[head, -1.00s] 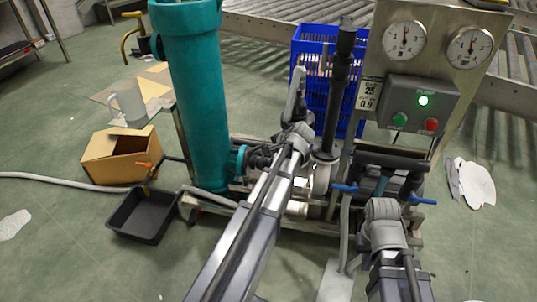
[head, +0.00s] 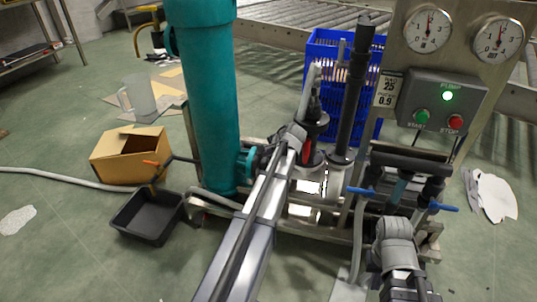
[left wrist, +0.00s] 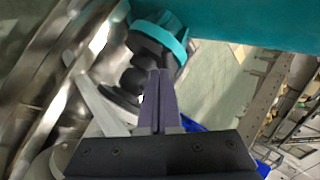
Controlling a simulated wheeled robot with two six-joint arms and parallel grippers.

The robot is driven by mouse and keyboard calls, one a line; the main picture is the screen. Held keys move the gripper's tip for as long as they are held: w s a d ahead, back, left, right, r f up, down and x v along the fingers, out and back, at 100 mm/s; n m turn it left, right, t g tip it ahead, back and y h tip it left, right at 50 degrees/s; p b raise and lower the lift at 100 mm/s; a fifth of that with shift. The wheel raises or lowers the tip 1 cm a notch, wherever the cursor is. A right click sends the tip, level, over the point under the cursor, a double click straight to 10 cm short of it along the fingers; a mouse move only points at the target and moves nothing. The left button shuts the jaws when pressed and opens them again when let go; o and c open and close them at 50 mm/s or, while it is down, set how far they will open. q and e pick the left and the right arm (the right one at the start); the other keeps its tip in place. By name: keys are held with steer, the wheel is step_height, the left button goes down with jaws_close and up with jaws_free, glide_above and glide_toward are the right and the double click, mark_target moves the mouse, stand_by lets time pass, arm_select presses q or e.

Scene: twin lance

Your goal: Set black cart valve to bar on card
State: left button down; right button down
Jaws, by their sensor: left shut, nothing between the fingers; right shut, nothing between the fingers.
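The card (head: 388,88) on the steel panel shows 25 above 0.9. Two round gauges (head: 427,28) and (head: 497,39) sit beside it; their needles point roughly up. A teal fitting (head: 247,163) juts from the teal cylinder; the left wrist view shows a teal ring (left wrist: 172,38) with black ribbed parts (left wrist: 146,48). I cannot tell for sure which black part is the valve. My left gripper (left wrist: 160,75) is shut and empty, its tips appearing just below those parts; contact is unclear. My right gripper is shut, its fingers hard to make out against black pipes beyond my right wrist.
A control box (head: 443,103) has a lit green lamp and green and red buttons. Blue-handled levers (head: 360,190) flank the black pipes. A black tray (head: 148,216), cardboard box (head: 128,155) and hose lie on the floor left. A blue crate (head: 322,50) stands behind the cart.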

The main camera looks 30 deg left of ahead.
arm_select(q)
steer(key=a+m+t+h, duration=0.1)
steer(key=a+m+t, duration=0.1)
steer(key=a+m, duration=0.1)
steer(key=shift+w, duration=0.15)
steer(key=shift+d, duration=0.1)
stand_by(0.6)
steer(key=s+f+p+v, duration=0.1)
steer(key=p+v, duration=0.7)
steer(key=v, duration=0.5)
steer(key=shift+s+d+f, duration=0.2)
steer(key=shift+s+d, duration=0.2)
steer(key=shift+s, duration=0.05)
